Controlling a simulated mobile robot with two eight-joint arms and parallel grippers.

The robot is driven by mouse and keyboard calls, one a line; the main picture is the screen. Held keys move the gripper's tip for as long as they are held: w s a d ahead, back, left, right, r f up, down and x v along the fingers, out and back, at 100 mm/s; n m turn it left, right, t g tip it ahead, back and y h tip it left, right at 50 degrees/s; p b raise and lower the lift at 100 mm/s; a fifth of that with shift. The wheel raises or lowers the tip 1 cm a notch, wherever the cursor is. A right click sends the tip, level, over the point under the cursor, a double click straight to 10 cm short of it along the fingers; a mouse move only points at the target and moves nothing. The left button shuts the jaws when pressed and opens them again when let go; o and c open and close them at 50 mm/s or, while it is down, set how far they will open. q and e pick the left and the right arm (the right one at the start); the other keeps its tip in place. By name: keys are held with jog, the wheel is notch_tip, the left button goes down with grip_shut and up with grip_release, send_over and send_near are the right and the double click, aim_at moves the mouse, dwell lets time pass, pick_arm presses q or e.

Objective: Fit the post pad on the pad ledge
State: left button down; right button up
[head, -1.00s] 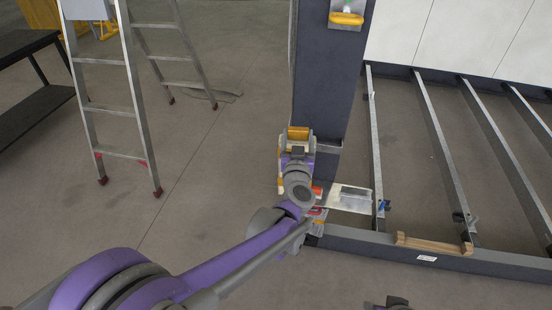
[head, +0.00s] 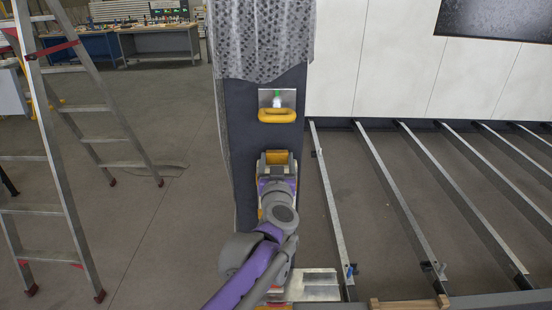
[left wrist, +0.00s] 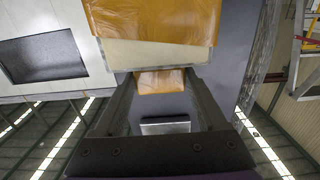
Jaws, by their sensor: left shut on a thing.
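My left gripper (head: 277,180) is in front of the dark upright post (head: 240,130), partly hidden by its own wrist. It is shut on the post pad (head: 277,157), a yellow-orange piece with a pale backing. In the left wrist view the pad (left wrist: 155,18) shows large at the top, with an orange part between the fingers (left wrist: 160,95). Above the gripper on the post is a metal plate with a rounded yellow bar (head: 277,115), apparently the pad ledge. A gap separates pad and bar. My right gripper is out of view.
A ladder (head: 55,150) stands at the left. Metal floor rails (head: 330,200) run along the right, before white panels (head: 380,65). A pale metal plate (head: 318,280) lies at the post's foot, beside a wooden piece (head: 405,303). Patterned wrap covers the post's top.

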pick_arm(q)
jog(key=shift+f, duration=0.85)
jog(key=shift+f, duration=0.2)
jog(key=shift+f+b, duration=0.75)
jog(key=shift+b, duration=0.1)
jog(key=shift+f+b, duration=0.65)
jog(key=shift+f, duration=0.3)
grip_release()
jog(key=s+b, duration=0.1)
jog(key=s, duration=0.9)
jog(key=shift+s, duration=0.4)
